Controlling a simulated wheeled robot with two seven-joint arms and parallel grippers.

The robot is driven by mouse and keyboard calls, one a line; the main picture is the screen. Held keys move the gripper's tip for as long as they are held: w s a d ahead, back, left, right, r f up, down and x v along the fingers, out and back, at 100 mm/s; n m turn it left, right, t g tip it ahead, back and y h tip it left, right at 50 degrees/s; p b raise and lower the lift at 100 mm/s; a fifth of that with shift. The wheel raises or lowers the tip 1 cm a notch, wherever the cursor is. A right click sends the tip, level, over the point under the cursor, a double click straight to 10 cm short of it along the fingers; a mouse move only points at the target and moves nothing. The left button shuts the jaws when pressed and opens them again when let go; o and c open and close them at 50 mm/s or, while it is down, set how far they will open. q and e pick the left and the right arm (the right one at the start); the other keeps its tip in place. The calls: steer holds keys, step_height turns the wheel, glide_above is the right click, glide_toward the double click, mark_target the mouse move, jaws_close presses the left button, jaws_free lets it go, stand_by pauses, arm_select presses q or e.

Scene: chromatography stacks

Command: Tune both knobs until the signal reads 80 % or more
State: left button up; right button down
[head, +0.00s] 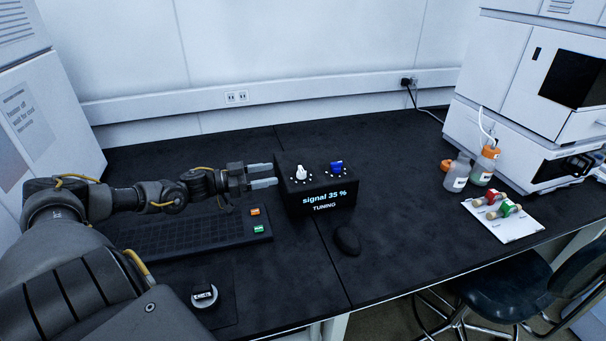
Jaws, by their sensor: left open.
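A black tuning box (318,203) stands on the dark bench near the middle of the head view. Its front display reads "signal 35 %" with "TUNING" below. On its top are a white knob (301,173) at the left and a blue knob (336,167) at the right, each ringed by white dots. My left gripper (273,176) is open and level, its fingertips by the left side of the box, left of the white knob. No knob is between its fingers. My right gripper is not in view.
A keyboard (180,238) with orange and green keys lies under my left arm. A black mouse (347,240) sits before the box. Bench behind the box is clear.

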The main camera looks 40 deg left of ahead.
mark_target(299, 169)
arm_select(q)
steer(key=x, duration=1)
steer(key=shift+w+d, duration=0.2)
steer(key=shift+w, duration=0.15)
steer(key=shift+f, duration=0.1)
steer(key=c, duration=1)
